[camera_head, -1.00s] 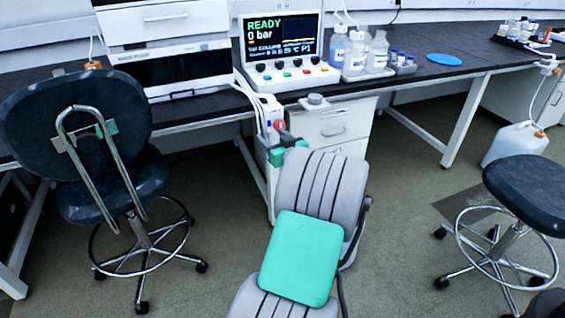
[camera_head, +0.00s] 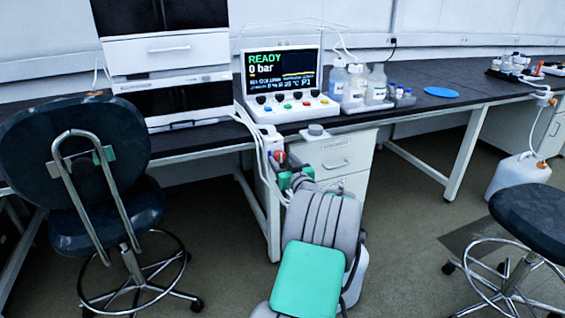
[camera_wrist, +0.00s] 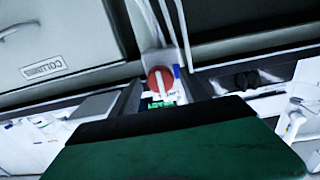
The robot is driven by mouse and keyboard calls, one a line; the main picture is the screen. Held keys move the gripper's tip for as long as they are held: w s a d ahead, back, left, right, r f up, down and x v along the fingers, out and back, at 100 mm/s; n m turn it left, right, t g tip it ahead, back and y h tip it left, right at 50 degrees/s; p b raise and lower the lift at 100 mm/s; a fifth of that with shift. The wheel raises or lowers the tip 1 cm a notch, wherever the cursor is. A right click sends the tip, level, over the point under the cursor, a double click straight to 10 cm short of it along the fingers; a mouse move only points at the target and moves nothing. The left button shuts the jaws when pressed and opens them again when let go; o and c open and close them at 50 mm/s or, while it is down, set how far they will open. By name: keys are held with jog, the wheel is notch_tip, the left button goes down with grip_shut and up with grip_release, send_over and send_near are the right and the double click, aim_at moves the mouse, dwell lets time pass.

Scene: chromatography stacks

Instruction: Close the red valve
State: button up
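The red valve (camera_head: 280,157) is a small round red knob on a white fitting at the bench's front edge, below the display unit. In the wrist view the red valve (camera_wrist: 152,80) shows near the middle, with a white handle bar across it standing roughly upright in the picture. A small green label lies just below it. My gripper (camera_head: 294,178), with teal parts, is just below and in front of the valve in the head view, seemingly apart from it. The dark green body of my gripper fills the lower wrist view.
The display unit (camera_head: 285,85) reads READY and 0 bar. Bottles (camera_head: 355,85) stand right of it. A white drawer cabinet (camera_head: 335,160) is right of the valve. A chair (camera_head: 75,160) is at left, a stool (camera_head: 535,215) at right. White tubes run down beside the valve.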

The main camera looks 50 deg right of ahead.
grip_shut()
dwell(0.3)
jog(key=shift+m, duration=0.4)
jog(key=m+p, duration=0.1)
jog(key=m, duration=0.2)
jog(key=shift+r+m, duration=0.1)
jog(key=shift+m, duration=0.3)
jog(key=m+p, duration=0.2)
jog(key=m, duration=0.2)
jog(key=m+p, duration=0.3)
jog(key=m, duration=0.2)
jog(key=shift+a+r, duration=0.1)
jog(key=shift+r, duration=0.05)
jog(key=m+p, duration=0.2)
jog(key=m, duration=0.2)
jog(key=shift+w, duration=0.1)
jog(key=shift+m+p, duration=0.3)
